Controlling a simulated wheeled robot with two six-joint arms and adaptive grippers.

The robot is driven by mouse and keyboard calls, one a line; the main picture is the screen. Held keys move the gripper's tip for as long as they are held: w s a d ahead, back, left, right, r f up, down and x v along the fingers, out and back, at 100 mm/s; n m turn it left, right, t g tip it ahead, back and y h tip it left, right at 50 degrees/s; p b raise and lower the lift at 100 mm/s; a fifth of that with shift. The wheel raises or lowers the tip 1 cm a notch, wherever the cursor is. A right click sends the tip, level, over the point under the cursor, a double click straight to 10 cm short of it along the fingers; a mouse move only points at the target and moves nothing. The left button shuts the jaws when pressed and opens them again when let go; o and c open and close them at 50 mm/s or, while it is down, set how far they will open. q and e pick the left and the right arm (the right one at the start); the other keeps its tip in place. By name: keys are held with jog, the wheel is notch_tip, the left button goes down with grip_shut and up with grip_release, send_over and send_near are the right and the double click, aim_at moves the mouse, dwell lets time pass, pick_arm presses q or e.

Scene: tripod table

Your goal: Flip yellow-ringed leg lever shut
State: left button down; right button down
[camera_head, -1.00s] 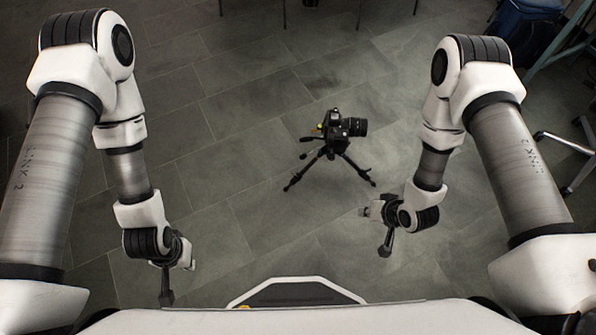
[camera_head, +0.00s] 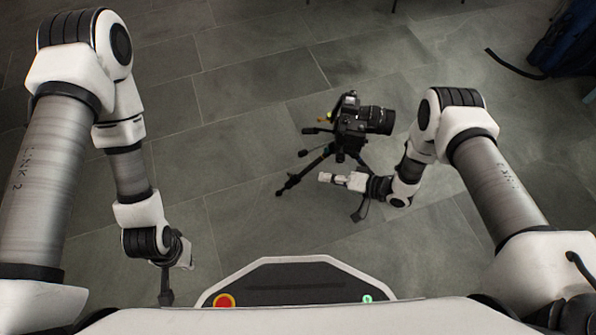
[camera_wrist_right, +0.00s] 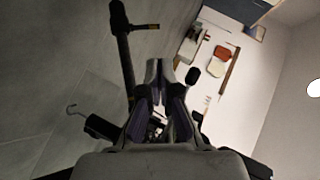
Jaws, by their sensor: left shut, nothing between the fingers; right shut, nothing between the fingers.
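The black tripod (camera_head: 306,170) stands on the floor with a black camera (camera_head: 350,124) on top, in the head view. A small orange-yellow part (camera_head: 323,119) shows at the camera's left; I cannot make out a yellow ring or lever on a leg. My right gripper (camera_head: 326,177) is shut and empty, pointing left in front of the tripod and overlapping its lower part in view. In the right wrist view its fingers (camera_wrist_right: 160,75) show beside a dark bar (camera_wrist_right: 125,55), perhaps a tripod leg. My left gripper (camera_head: 187,256) is shut and empty, low at the left, far from the tripod.
Bare grey floor tiles (camera_head: 250,75) lie around the tripod, with free room to its left. A dark blue bag (camera_head: 565,40) lies at the upper right, with a strap on the floor.

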aim_at(291, 176)
jog(key=b+x, duration=0.4)
jog(key=x, duration=0.6)
jog(key=shift+b, duration=0.35)
